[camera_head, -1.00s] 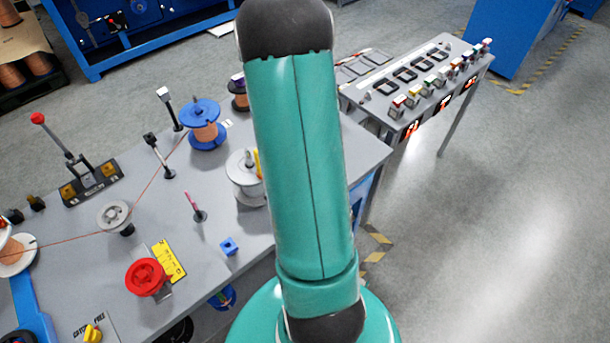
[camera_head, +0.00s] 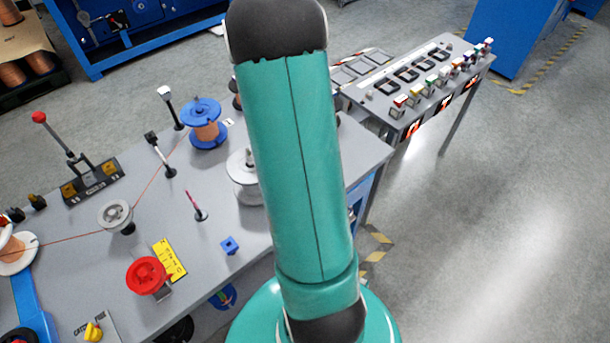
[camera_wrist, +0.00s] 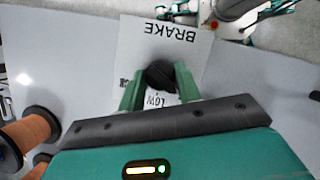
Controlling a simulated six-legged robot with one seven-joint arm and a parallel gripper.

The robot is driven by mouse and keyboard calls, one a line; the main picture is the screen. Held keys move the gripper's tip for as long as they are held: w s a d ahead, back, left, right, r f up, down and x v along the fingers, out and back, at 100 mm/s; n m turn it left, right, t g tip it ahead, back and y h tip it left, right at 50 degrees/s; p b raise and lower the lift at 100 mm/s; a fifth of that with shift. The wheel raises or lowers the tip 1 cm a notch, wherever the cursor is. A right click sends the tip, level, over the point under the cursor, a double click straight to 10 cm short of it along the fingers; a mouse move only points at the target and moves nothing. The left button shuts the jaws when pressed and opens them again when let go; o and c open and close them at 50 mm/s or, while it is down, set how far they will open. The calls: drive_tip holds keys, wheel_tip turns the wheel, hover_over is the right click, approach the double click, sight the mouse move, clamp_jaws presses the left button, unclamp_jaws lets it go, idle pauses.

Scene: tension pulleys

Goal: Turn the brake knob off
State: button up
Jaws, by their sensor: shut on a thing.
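The brake knob (camera_wrist: 159,75) is a black round knob on a pale plate marked BRAKE (camera_wrist: 197,46), seen upside down in the wrist view. The word LOW shows on the plate on the near side of the knob. My gripper (camera_wrist: 158,80) has its two green fingers on either side of the knob and is shut on it. The knob's pointer direction is hard to make out. In the head view my teal arm blocks the right part of the table, and neither the gripper nor the brake knob shows there.
The grey table (camera_head: 130,180) bears a blue spool (camera_head: 204,124), a red knob (camera_head: 147,276), a red-tipped lever (camera_head: 55,135) and a grey pulley (camera_head: 116,215). A side table with switches (camera_head: 425,85) stands at the right.

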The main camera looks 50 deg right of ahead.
drive_tip(key=o, duration=1)
drive_tip(key=shift+c, duration=0.2)
drive_tip(key=v, duration=1.3)
drive_tip(key=shift+r, duration=0.4)
